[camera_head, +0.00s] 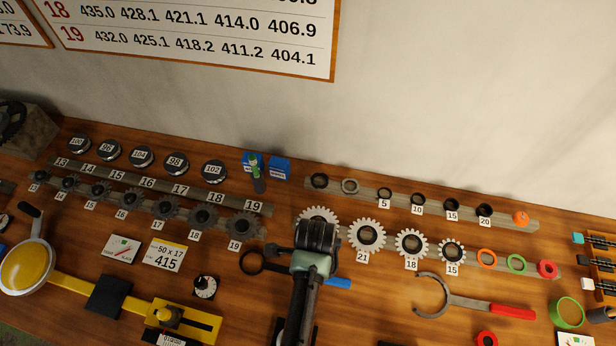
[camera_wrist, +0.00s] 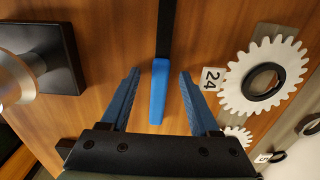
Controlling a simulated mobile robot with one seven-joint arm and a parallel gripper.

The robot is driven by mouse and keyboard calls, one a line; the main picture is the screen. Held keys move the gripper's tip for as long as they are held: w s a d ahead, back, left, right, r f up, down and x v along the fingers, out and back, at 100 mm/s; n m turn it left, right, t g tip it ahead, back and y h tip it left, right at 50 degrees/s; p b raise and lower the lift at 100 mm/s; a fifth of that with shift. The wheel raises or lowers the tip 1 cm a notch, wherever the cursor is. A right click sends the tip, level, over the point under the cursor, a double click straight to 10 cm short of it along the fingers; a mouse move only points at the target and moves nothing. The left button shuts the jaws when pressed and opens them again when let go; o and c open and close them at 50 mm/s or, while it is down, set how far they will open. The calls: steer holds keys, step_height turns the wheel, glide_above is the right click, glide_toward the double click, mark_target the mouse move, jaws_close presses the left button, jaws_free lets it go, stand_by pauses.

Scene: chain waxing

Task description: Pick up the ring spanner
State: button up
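The ring spanner (camera_head: 253,262) lies on the wooden bench in the head view, its dark ring to the left of my arm and its blue handle end (camera_head: 338,282) to the right. My arm hides its middle. In the wrist view the blue handle (camera_wrist: 158,92) and part of the dark shaft (camera_wrist: 166,30) show; the ring is out of frame. My gripper (camera_wrist: 159,73) is open and empty, with one blue finger on each side of the handle and a gap to both. Its height above the handle is hard to tell. In the head view my arm hides the fingertips.
A white gear (camera_wrist: 265,75) with a 24 label lies close to the right finger. A black block with a metal knob (camera_wrist: 40,55) stands to the left. A red-handled hook spanner (camera_head: 505,310) lies further right. Dark gears and rails line the bench behind.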

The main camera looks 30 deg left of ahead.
jaws_close()
steer(key=shift+r, duration=0.1)
stand_by(0.3)
